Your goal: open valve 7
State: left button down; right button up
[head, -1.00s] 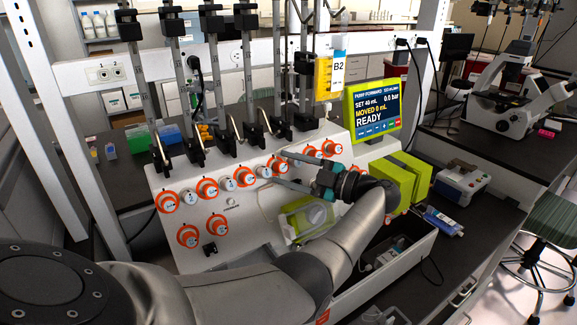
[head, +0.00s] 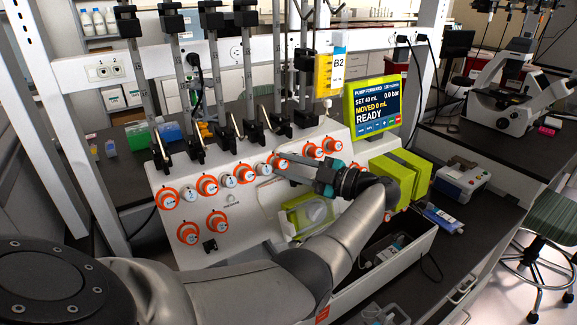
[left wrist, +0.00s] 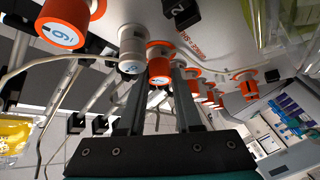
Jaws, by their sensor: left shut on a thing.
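The orange-ringed valve knob (head: 275,162) is in the row on the sloped white front panel (head: 245,205). In the left wrist view the same knob (left wrist: 159,66) sits between my fingers, beside the white knob marked 8 (left wrist: 131,58), on the side away from the orange knob marked 9 (left wrist: 62,32). Its own number is hard to read, but its place in the row fits valve 7. My left gripper (head: 281,168) is shut on this knob; its fingers (left wrist: 161,80) also show in the left wrist view. My right gripper is not in view.
Other orange and white knobs (head: 207,185) stand close on both sides. The screen (head: 374,107) reads READY, set 40 mL, moved 0 mL, 0.0 bar. A yellow bag marked B2 (head: 325,75) hangs above. A green block (head: 410,172) stands right of my wrist.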

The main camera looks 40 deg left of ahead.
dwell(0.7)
pick_arm(q)
jog(key=shift+f+n+g+h+b, duration=0.15)
jog(key=shift+n+g+h+b, duration=0.2)
jog(key=shift+n+b, duration=0.35)
jog(key=n+g+h+b, duration=0.1)
jog(key=n+h+b, duration=0.2)
jog(key=b, duration=0.3)
jog(key=shift+w+n, duration=0.1)
jog(key=shift+n, duration=0.8)
jog(key=shift+r+n+h+b, duration=0.3)
jog(key=shift+n+h+b, duration=0.5)
jog(key=shift+n, duration=0.3)
jog(key=shift+a+r+n+t+h+b, duration=0.1)
jog(key=shift+n+t+h+b, duration=0.45)
jog(key=shift+n, duration=0.45)
jog(key=c, duration=0.6)
grip_release()
jog(key=shift+r, duration=0.1)
